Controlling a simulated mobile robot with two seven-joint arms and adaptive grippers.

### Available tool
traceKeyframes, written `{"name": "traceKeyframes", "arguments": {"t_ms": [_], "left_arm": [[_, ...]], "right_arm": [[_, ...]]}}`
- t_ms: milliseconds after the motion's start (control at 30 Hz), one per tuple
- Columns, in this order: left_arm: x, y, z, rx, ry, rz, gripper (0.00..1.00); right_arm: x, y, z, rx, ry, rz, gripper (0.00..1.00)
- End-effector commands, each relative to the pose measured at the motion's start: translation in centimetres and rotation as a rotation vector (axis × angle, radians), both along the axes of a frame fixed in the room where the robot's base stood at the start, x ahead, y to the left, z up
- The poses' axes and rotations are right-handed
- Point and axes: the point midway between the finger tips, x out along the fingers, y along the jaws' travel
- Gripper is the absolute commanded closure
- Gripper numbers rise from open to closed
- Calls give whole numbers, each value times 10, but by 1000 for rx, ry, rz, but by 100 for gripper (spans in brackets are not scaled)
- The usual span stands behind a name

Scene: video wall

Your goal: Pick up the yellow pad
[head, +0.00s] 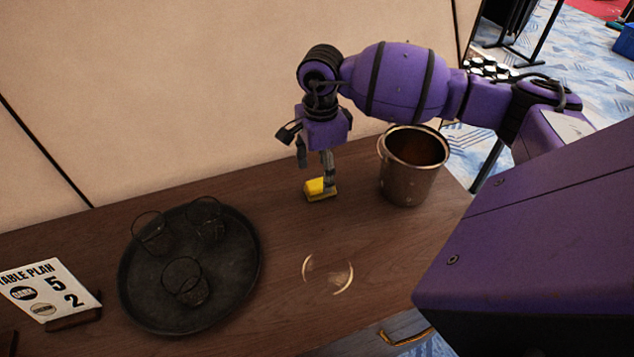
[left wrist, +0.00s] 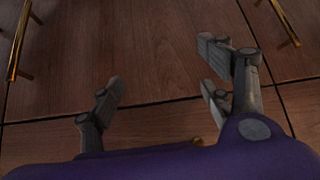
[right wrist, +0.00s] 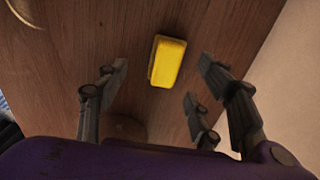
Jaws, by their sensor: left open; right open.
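The yellow pad (head: 316,187) lies on the dark wooden table, left of the metal bucket. It also shows in the right wrist view (right wrist: 167,62), lying flat with its darker edge to one side. My right gripper (head: 318,171) points down just above and behind the pad in the head view. In the right wrist view its fingers (right wrist: 160,95) are apart, with nothing between them, and the pad shows beyond the tips. My left gripper (left wrist: 165,85) shows only in its own wrist view, open and empty in front of wooden panels with brass handles.
The metal bucket (head: 405,185) stands close to the right of the pad. A round black tray (head: 235,285) with several glasses is at the left. A clear round item (head: 343,278) sits nearer the front. A table-plan sign (head: 45,290) stands far left. A wall rises behind.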

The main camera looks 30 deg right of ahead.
Motion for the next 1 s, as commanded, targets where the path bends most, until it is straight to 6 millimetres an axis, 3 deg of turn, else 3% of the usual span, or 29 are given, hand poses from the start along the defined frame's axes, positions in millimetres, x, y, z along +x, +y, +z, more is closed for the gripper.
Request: {"name": "traceKeyframes", "arguments": {"t_ms": [400, 667, 1000], "left_arm": [[4, -3, 9, -5, -7, -3, 28], [4, -4, 9, -7, -5, -3, 28], [4, -4, 9, -7, -5, -3, 28]], "right_arm": [[7, -6, -52, 0, -2, -1, 39], [7, -6, -56, 0, -2, 0, 39], [7, -6, -56, 0, -2, 0, 81]]}}
